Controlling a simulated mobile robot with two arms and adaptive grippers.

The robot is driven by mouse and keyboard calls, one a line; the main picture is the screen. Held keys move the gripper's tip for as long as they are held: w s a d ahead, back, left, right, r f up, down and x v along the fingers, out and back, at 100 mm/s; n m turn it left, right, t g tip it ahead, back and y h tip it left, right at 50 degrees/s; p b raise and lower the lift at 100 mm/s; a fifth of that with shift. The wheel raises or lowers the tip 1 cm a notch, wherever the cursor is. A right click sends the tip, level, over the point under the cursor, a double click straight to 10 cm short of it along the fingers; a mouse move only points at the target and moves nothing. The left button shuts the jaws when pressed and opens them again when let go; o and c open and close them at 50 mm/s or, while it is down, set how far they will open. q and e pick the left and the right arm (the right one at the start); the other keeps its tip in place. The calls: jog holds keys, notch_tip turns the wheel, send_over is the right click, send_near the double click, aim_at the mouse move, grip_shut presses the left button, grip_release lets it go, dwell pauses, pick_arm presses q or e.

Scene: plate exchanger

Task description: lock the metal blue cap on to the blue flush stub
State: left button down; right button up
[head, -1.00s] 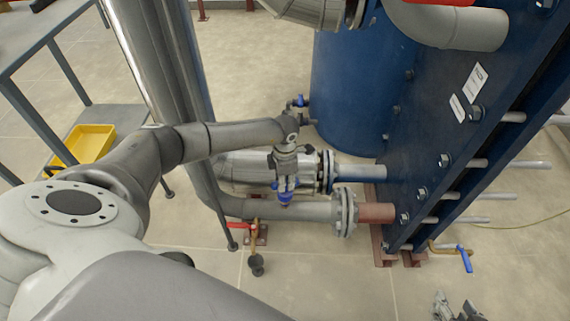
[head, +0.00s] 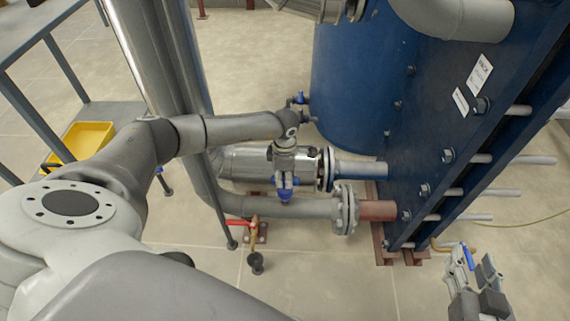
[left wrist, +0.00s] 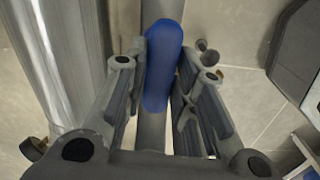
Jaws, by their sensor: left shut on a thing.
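In the head view, my left gripper (head: 285,181) points down in front of the grey pipes. It is shut on the blue cap (head: 285,197). In the left wrist view the rounded blue cap (left wrist: 163,65) sits between the two fingers of my left gripper (left wrist: 160,85). A brass stub (head: 441,246) with a blue lever (head: 467,256) comes out low at the frame's right foot. My right gripper (head: 474,264) is at lower right, pointing up beside that lever. Its jaw opening is unclear, and another blue piece shows at its right finger. The stub's open end is not clearly visible.
A brass valve with a red handle (head: 240,224) hangs below the lower grey pipe (head: 285,207). The blue plate frame (head: 440,130) with protruding rods stands right. A yellow tray (head: 85,140) lies on the grey trolley at left.

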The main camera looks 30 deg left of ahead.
pick_arm(q)
jog(key=shift+s+d+f, duration=0.1)
jog(key=shift+s+f, duration=0.1)
jog(key=shift+f, duration=0.05)
jog(key=c, duration=1.1)
grip_release()
jog(key=shift+w, duration=0.1)
jog(key=shift+r, duration=0.15)
notch_tip(320, 180, up, 8)
jog(key=shift+w+r, duration=0.1)
jog(key=shift+r, duration=0.1)
